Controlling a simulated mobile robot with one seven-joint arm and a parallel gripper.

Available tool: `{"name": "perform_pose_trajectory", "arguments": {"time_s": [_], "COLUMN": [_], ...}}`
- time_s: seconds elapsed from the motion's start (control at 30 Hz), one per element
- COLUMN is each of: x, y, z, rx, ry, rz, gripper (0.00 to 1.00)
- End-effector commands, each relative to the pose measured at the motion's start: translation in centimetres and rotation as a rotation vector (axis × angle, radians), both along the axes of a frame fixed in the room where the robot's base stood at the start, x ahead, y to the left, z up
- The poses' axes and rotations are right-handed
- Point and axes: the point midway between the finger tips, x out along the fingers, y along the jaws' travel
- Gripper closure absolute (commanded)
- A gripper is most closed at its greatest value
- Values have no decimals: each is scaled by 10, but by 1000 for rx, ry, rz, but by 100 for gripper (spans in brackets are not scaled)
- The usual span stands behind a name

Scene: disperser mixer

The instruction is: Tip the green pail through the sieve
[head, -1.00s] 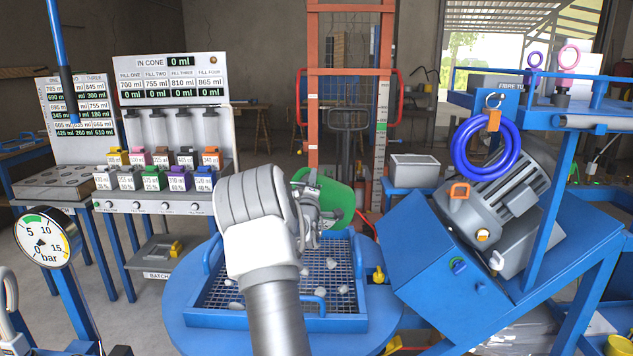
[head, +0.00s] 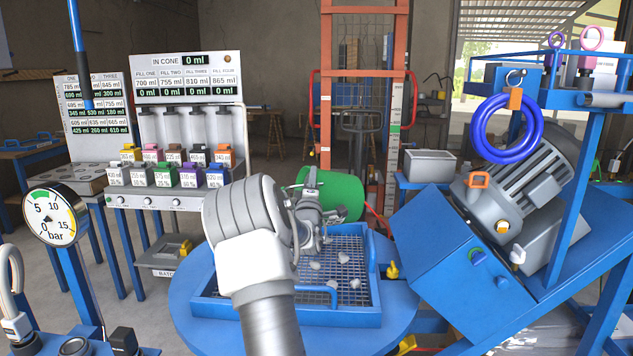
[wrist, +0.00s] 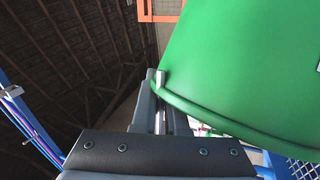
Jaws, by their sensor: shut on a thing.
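The green pail (head: 337,192) is tilted well over on its side above the far part of the sieve, partly hidden behind my gripper (head: 314,205) in the head view. The pail (wrist: 245,75) fills the right of the wrist view, with my gripper's fingers (wrist: 160,105) at its rim. My gripper is shut on the pail. The sieve (head: 372,300) is a blue-framed wire mesh tray on a round blue table. Several pale lumps lie on its mesh. My arm hides its left middle. I cannot see into the pail.
A blue tilted machine with a motor (head: 527,180) stands close on the right, a blue ring (head: 507,128) hanging above it. A filling rack (head: 190,130) with small coloured containers stands at left. A pressure gauge (head: 55,214) is at near left.

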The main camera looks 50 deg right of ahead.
Motion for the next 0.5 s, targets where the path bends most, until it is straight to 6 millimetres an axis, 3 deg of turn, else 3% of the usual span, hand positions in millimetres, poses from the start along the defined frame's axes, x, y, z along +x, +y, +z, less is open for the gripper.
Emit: {"name": "perform_pose_trajectory", "arguments": {"time_s": [0.5], "x": [10], "y": [20], "z": [-14], "rx": [-131], "ry": [60], "rz": [0], "gripper": [100]}}
